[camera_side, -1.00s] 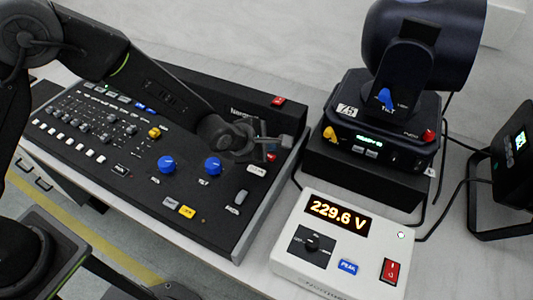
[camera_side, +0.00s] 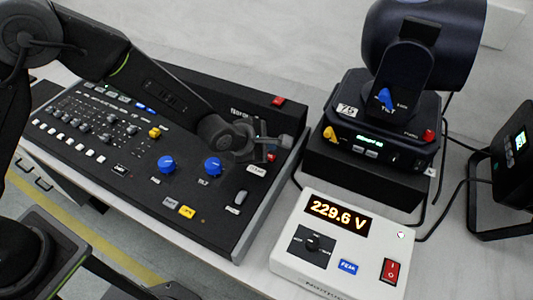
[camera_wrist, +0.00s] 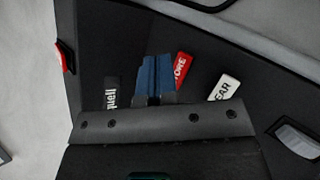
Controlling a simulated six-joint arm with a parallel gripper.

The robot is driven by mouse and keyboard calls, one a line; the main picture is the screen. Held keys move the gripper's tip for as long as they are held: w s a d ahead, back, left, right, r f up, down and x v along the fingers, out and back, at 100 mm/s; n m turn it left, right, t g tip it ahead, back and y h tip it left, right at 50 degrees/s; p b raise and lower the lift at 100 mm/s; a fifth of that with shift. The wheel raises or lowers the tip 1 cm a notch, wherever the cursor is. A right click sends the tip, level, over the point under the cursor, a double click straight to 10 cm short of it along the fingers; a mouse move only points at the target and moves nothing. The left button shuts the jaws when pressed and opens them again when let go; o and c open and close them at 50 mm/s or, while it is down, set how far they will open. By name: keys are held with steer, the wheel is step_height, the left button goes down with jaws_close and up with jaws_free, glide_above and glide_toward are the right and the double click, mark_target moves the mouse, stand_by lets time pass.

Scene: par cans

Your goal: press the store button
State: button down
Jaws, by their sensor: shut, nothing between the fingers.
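The red store button (camera_wrist: 181,65) shows in the wrist view just right of my gripper's fingertips (camera_wrist: 155,70), with part of its lettering visible. In the side view a small red patch of the store button (camera_side: 271,157) shows beside my gripper (camera_side: 268,149), at the right part of the black console (camera_side: 225,232). My gripper is shut and empty, low over the console. I cannot tell whether the fingertips touch the button or the panel. The gripper hides part of the button.
A white button (camera_wrist: 223,88) sits right of the store button. Two blue knobs (camera_side: 166,164) and a yellow button (camera_side: 187,211) are on the console. A white voltage box (camera_side: 290,259) reading 229.6 V stands to the right. A moving-head lamp (camera_side: 412,60) stands behind it.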

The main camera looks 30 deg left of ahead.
steer(key=shift+f, duration=0.4)
steer(key=shift+f, duration=0.4)
stand_by(0.9)
steer(key=shift+r, duration=0.8)
steer(key=shift+r, duration=2.5)
